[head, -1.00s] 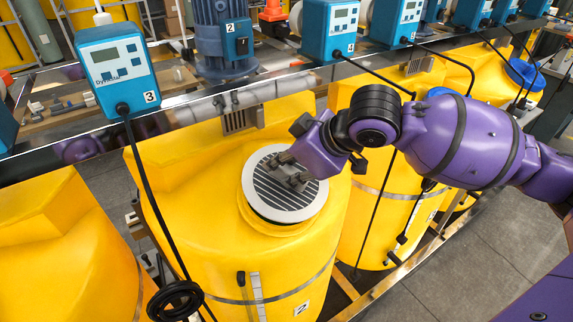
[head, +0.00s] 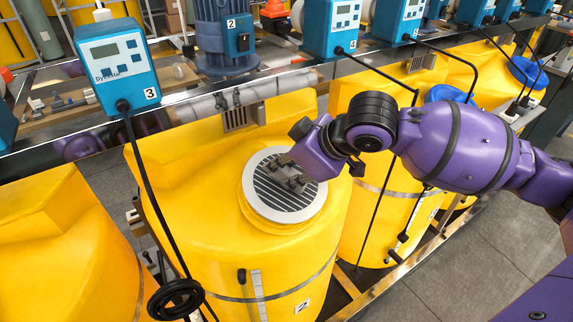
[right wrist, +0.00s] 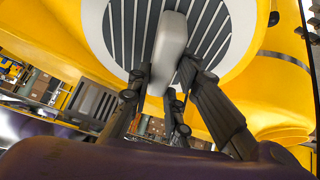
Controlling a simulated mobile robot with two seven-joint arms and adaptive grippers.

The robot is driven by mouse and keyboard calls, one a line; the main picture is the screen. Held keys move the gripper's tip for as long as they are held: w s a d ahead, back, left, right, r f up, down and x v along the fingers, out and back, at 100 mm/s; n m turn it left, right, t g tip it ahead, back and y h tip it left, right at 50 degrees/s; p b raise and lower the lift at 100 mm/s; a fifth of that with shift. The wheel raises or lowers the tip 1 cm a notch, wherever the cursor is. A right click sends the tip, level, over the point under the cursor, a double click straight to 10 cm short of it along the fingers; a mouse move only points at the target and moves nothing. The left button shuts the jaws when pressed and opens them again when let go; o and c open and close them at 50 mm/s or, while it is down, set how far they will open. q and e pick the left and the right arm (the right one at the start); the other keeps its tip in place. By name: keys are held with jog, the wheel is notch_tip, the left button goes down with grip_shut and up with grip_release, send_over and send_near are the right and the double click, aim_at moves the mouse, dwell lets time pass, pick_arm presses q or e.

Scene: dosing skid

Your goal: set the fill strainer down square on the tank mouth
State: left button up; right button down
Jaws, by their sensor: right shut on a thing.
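The fill strainer (head: 257,203) is a round disc with a pale rim and dark slots between light bars. It lies over the mouth of the yellow tank marked 2, and a crescent of the tank mouth's yellow collar (head: 262,222) shows at its lower left. I cannot tell whether a small gap is left between them. My right gripper (head: 297,182) is over the strainer, shut on its grip bar. In the right wrist view the pale bar (right wrist: 172,42) stands between the fingers (right wrist: 167,75), with the slotted disc behind it. My left gripper is not in view.
The yellow tank (head: 200,225) has neighbours on both sides. Blue dosing pumps (head: 118,68) and a blue motor (head: 225,35) stand on the rack behind. A black cable (head: 146,190) hangs down the tank's left side to a coil (head: 176,299).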

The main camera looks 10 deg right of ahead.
jog(key=shift+w+a+f, duration=0.1)
jog(key=shift+w+f, duration=0.1)
jog(key=shift+f, duration=0.35)
jog(key=shift+w+a+f, duration=0.1)
jog(key=shift+w+f, duration=0.05)
jog(key=shift+f, duration=0.4)
jog(key=c, duration=1.6)
grip_release()
jog(key=shift+o, duration=0.3)
jog(key=v, duration=1.2)
